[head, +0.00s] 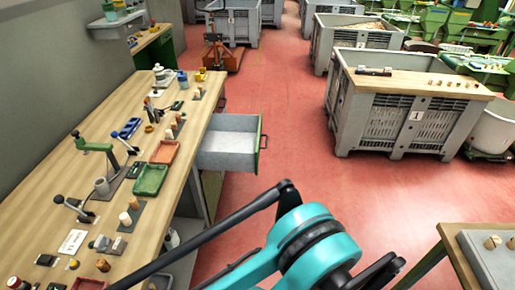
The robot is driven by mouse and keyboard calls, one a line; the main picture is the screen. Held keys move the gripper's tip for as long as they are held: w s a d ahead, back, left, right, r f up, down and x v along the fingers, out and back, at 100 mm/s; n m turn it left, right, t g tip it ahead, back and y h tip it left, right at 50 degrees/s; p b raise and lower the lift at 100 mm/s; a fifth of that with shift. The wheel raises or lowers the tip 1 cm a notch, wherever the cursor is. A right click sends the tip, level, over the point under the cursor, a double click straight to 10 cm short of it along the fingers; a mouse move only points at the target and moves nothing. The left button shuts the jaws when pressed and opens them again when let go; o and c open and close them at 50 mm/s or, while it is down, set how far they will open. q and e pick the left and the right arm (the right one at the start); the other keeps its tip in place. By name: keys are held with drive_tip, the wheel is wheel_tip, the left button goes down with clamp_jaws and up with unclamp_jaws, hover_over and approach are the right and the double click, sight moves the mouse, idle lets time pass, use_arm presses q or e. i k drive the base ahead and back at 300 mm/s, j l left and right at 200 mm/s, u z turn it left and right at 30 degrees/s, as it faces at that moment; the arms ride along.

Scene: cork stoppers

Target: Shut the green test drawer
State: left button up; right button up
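The green test drawer stands pulled out from the side of the long wooden workbench. Its pale grey tray (229,142) is open at the top and looks empty. Its green front panel (259,143) with a dark handle faces right, over the red floor. A teal and black part of my arm fills the lower middle of the head view, nearer the camera than the drawer and apart from it in the picture. No fingertips of either gripper can be made out.
The workbench (115,108) carries a green tray (150,180), an orange-red tray (165,152), presses and stoppers. A grey crate (390,125) with a wooden top stands to the right. Red floor (295,130) is clear between drawer and crate. A table corner (455,260) is at lower right.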

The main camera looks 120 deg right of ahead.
sight(230, 143)
drive_tip(key=k+j+z, duration=0.8)
drive_tip(key=z, duration=2.75)
drive_tip(key=i+l, duration=0.1)
drive_tip(key=i, duration=0.45)
drive_tip(key=i+l, duration=0.15)
drive_tip(key=i, duration=0.4)
drive_tip(key=i+l, duration=0.1)
drive_tip(key=i, duration=0.5)
drive_tip(key=i+l+u, duration=0.1)
drive_tip(key=i, duration=0.45)
